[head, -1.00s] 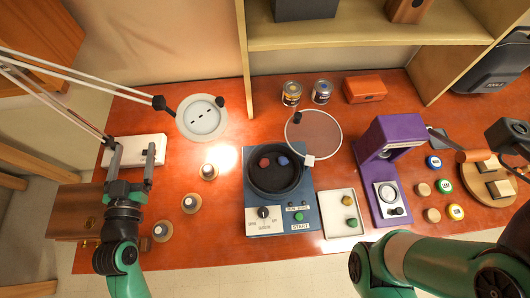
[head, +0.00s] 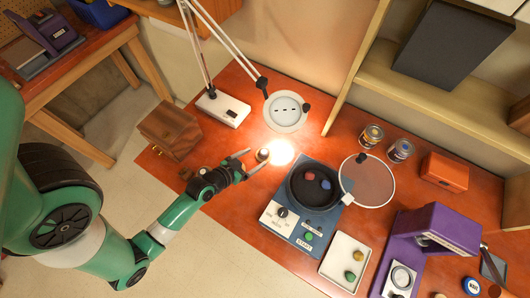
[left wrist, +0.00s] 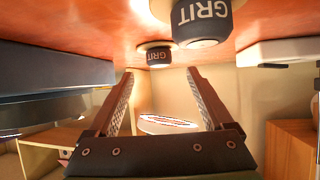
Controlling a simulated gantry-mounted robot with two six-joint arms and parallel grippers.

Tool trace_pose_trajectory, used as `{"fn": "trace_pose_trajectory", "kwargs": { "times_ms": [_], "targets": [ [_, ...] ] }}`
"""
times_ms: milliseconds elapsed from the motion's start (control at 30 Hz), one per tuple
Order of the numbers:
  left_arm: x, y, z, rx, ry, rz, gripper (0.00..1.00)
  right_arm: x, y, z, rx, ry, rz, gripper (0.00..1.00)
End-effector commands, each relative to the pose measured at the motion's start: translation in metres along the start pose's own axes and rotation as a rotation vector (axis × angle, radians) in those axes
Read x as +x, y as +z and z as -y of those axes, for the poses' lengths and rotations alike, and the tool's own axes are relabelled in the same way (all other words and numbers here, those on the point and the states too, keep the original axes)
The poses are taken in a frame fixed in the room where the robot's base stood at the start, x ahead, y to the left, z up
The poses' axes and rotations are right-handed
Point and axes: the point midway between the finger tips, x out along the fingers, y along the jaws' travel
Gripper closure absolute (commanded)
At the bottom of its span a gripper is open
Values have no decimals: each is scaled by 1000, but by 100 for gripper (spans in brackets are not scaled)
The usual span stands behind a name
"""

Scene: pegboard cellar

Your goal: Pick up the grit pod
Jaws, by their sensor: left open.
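Small pods with dark sides and a pale top stand on the orange-red worktop. One pod (head: 263,155) shows in the head view just at the fingertips of my left gripper (head: 256,159). In the left wrist view the worktop is at the top. There, a dark pod with white GRIT lettering (left wrist: 158,56) sits beyond and between the open fingertips of my left gripper (left wrist: 160,72). A second, larger-looking GRIT pod (left wrist: 203,20) is nearer, at the top edge. The left jaws are empty. My right gripper is out of view.
A blue machine (head: 292,229) with a black bowl stands right of the gripper. A white tray (head: 337,267) and a purple device (head: 452,228) are farther right. The lamp head (head: 286,111) hangs behind the pod. A wooden box (head: 174,130) stands left.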

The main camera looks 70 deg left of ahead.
Motion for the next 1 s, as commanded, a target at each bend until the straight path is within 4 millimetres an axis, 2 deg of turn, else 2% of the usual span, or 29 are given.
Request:
{"fn": "trace_pose_trajectory", "kwargs": {
  "times_ms": [167,433,700,1000],
  "targets": [
    [7,0,0,-1,1,1,15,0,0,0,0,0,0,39],
    [50,1,-1,0,1,0,15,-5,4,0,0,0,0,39],
    [53,1,0,-1,0,1,17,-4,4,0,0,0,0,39],
    [53,1,0,-1,0,1,71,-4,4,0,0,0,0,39]
  ]
}}
